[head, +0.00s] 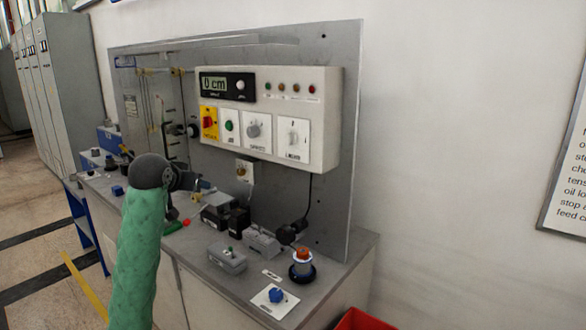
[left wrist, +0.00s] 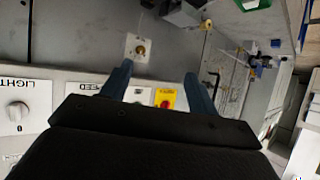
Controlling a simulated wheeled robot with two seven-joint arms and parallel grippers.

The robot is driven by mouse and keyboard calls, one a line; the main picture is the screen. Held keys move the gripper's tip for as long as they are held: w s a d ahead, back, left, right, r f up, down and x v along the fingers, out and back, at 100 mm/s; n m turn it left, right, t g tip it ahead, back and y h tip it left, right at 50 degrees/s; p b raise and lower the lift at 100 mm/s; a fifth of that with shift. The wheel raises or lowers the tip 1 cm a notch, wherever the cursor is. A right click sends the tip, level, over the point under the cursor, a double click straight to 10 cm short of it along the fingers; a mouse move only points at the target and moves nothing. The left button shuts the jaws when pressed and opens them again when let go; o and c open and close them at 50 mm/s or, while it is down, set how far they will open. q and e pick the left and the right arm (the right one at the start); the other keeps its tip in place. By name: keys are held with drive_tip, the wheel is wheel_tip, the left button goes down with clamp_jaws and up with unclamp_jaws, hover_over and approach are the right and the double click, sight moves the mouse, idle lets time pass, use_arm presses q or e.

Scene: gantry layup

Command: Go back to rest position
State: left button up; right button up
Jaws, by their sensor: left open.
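My left arm with its green sleeve rises from the bottom of the head view, and my left gripper (head: 200,184) is in front of the grey panel board, below and left of the control box. In the left wrist view the two blue fingers of my left gripper (left wrist: 159,76) are spread apart with nothing held between them. The red and yellow switch (left wrist: 165,98) shows between them, apart from the fingers as far as I can tell. My right gripper is in neither view.
The control box (head: 325,118) with its display, knobs and switches juts from the panel board (head: 340,60). The bench top (head: 335,277) below holds small boxes, a blue knob (head: 276,295) and an orange-topped button (head: 302,262). A red bin (head: 362,321) stands at the bottom. Open floor lies left.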

use_arm(q)
drive_tip(key=s+d+f+g, duration=0.3)
drive_tip(key=s+d+f, duration=0.1)
drive_tip(key=s+f, duration=1.2)
drive_tip(key=s+d+f+g, duration=0.3)
drive_tip(key=s+d+f, duration=0.1)
drive_tip(key=s+f, duration=1.2)
drive_tip(key=s+d+f+g, duration=0.4)
drive_tip(key=s+f, duration=1.3)
drive_tip(key=s, duration=0.5)
drive_tip(key=shift+s, duration=0.3)
drive_tip(key=shift+c, duration=0.2)
